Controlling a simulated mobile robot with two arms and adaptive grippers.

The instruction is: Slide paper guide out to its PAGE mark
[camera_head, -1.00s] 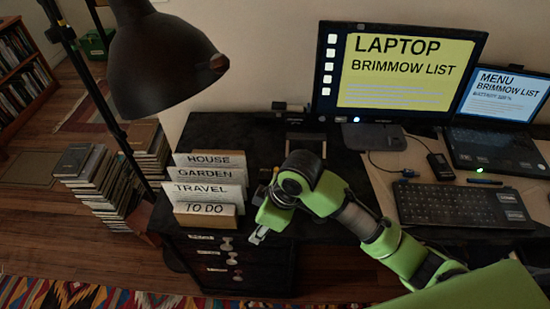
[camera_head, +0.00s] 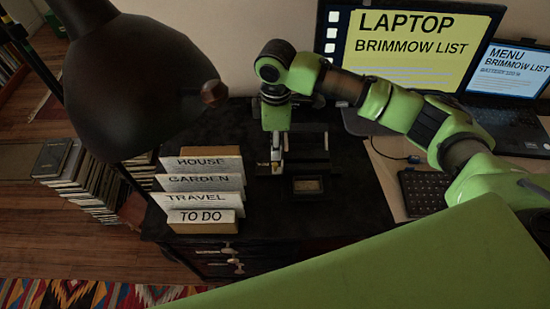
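A small black desk device (camera_head: 312,152) with a lighter crossbar stands on the dark desktop behind and right of the file cards. A small labelled plate (camera_head: 307,186) shows at its front; its print is too small to read. I cannot make out the paper guide or a PAGE mark for certain. My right gripper (camera_head: 276,162) points down at the left side of the device, apparently at or very near it. The fingertips are small and dark, so whether they are open or shut on something is unclear. My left gripper is not in view.
File cards (camera_head: 204,190) reading HOUSE, GARDEN, TRAVEL and TO DO stand just left of the gripper. A large dark lamp (camera_head: 135,85) hangs at the upper left. A monitor (camera_head: 415,45), a laptop (camera_head: 510,120) and a keyboard (camera_head: 425,190) are on the right.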

